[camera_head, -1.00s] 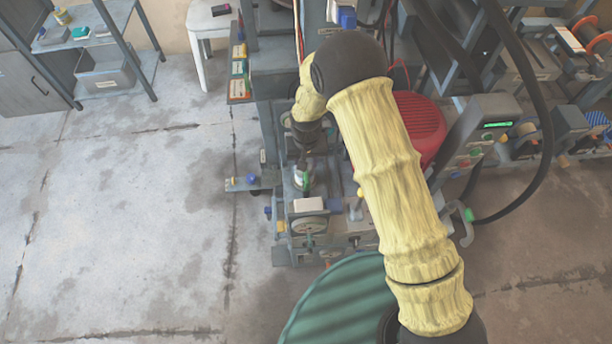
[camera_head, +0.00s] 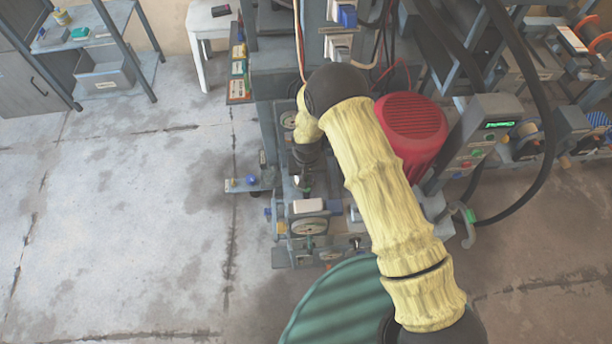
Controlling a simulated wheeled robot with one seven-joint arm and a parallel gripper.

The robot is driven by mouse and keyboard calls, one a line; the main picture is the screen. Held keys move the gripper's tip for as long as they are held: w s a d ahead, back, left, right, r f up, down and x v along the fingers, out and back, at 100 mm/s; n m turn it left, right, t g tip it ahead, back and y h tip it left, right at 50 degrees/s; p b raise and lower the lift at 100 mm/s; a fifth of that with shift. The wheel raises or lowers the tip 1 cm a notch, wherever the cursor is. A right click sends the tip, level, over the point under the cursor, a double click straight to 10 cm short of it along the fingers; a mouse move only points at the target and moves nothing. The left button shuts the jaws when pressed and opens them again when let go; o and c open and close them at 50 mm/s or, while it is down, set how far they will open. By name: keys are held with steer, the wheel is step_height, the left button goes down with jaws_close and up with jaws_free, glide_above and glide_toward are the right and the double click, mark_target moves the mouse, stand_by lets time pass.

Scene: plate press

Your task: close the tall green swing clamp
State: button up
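My gripper (camera_head: 304,180) points down over the middle of the press's work area, at the end of my yellow-sleeved arm. Its fingers are too small and too covered to tell whether they are open or shut. A small green part (camera_head: 307,189), perhaps the tall green swing clamp, shows right at the fingertips. I cannot tell whether the fingers touch it, and most of it is hidden by my gripper.
The press (camera_head: 308,208) has a white block and a round dial at its front. A small shelf (camera_head: 250,184) with knobs juts out left. A red motor housing (camera_head: 412,130) and a control box (camera_head: 482,140) stand right of my arm. The left floor is clear.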

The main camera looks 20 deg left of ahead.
jaws_close()
steer(key=shift+n, duration=0.4)
steer(key=n, duration=0.7)
steer(key=shift+n, duration=0.4)
steer(key=n, duration=0.4)
steer(key=shift+p, duration=0.3)
steer(key=n, duration=0.5)
steer(key=shift+n, duration=0.3)
